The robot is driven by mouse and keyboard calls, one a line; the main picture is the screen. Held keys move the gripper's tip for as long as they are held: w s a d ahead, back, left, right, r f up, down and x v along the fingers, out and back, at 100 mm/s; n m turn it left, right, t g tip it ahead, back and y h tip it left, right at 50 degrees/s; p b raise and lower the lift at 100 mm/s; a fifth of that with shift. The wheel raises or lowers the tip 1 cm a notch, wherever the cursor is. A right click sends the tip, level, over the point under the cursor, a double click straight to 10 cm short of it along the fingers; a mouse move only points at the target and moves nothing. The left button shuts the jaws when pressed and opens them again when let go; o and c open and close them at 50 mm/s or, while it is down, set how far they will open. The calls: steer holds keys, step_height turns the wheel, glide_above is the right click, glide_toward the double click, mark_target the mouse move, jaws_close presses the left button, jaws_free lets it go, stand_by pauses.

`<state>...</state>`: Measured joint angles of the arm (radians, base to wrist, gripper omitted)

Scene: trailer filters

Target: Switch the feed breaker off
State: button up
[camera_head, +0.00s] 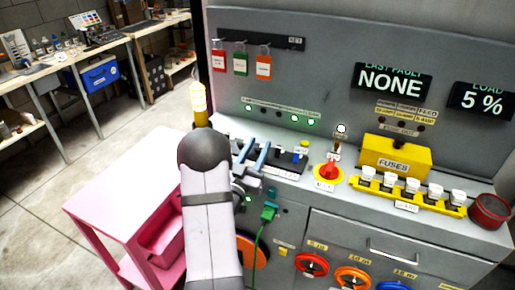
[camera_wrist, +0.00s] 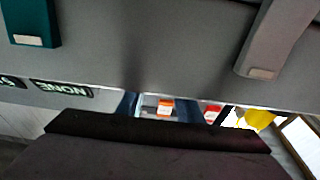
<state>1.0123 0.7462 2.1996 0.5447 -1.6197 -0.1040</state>
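I cannot make out with certainty which part is the feed breaker. A small plate reading FEED (camera_head: 428,110) is on the upright panel. A red rotary knob (camera_head: 327,170) on a yellow plate stands on the console top. My gripper (camera_head: 257,147) is over the console's left end, left of the strip. Its two blue-grey fingers are apart with nothing visible between them; they also show in the wrist view (camera_wrist: 160,106). My arm hides the console's left front.
A yellow fuse box (camera_head: 392,158) and a row of white fuses (camera_head: 410,186) stand on the right. Red, green and orange tags (camera_head: 240,61) hang on the panel. A yellow lamp post (camera_head: 199,105) and pink cart (camera_head: 130,192) are left. A green cable (camera_head: 263,222) hangs in front.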

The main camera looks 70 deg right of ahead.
mark_target(256, 150)
steer(key=b+v, duration=0.1)
steer(key=v, duration=0.5)
steer(key=shift+a+f+b, duration=0.1)
steer(key=shift+f+b, duration=0.05)
steer(key=shift+b, duration=0.25)
steer(key=shift+a, duration=0.55)
steer(key=shift+w, duration=0.1)
